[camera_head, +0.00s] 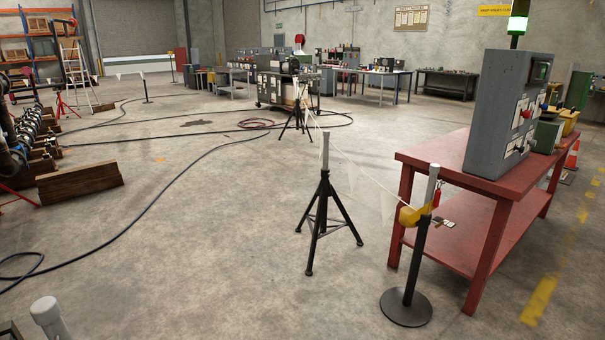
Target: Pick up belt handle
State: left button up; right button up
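A yellow piece (413,214), which may be the belt handle, sits at the upper part of a dark stanchion post (416,258) with a round black base and a pale top. A thin pale line runs from about there up and left toward a black tripod stand farther back. A small red item (437,194) and small tags (444,222) are beside the yellow piece. Neither of my grippers shows in this view.
A red table (440,153) with a grey control cabinet (510,115) stands right of the post. A black tripod stand (323,215) is to its left. Dark cables (145,212) cross the floor at left. A pale cylinder top (47,315) shows at lower left. The front middle floor is clear.

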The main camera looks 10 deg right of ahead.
aim_at(437, 194)
jog(key=i+l+u, duration=0.35)
jog(key=l, duration=0.4)
jog(key=l+u, duration=0.3)
jog(key=l, duration=0.45)
jog(key=i+l+u, duration=0.1)
jog(key=l+u, duration=0.25)
jog(key=l, duration=0.45)
